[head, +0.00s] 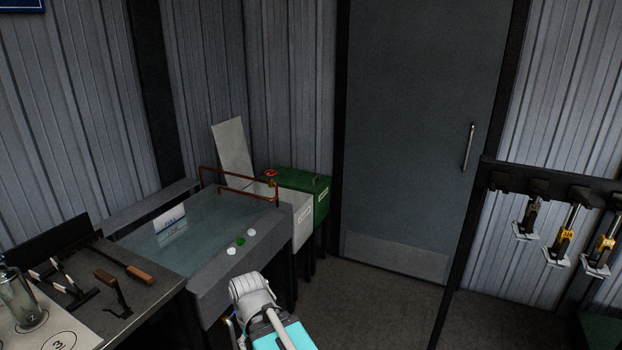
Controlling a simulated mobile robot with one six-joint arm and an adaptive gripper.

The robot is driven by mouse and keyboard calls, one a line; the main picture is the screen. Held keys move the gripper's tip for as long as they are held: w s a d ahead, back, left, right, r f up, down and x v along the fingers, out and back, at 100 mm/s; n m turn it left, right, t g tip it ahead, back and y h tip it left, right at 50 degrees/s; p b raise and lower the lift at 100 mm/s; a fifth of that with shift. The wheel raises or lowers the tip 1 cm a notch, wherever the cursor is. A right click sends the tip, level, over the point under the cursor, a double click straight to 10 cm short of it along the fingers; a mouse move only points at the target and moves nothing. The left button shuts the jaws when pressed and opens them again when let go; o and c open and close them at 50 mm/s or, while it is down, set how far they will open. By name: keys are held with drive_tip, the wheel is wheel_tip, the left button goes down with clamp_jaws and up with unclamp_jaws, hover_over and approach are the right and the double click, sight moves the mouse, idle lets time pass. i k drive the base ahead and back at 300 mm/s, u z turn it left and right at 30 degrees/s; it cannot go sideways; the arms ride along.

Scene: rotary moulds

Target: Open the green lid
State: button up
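The green lid (298,179) lies flat and closed on top of a green box (321,206) in the corner by the door. A small handle shows at the lid's right side. A pale label is on the box's front. Only part of my arm, white and teal, shows at the bottom centre, well in front of the green box. My gripper's fingers cannot be made out, and nothing of mine touches the lid.
A pale box (303,222) stands left of the green one, with a pale panel (233,150) upright behind. Left are a grey water tank (214,284) with copper pipes (237,190), a red valve (271,173) and a tool bench (152,306). Tools hang from a right rack (545,182). Floor before the door is clear.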

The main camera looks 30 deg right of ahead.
sight(303, 180)
drive_tip(key=z, duration=1.15)
drive_tip(key=i, duration=3.3)
drive_tip(key=u, duration=0.55)
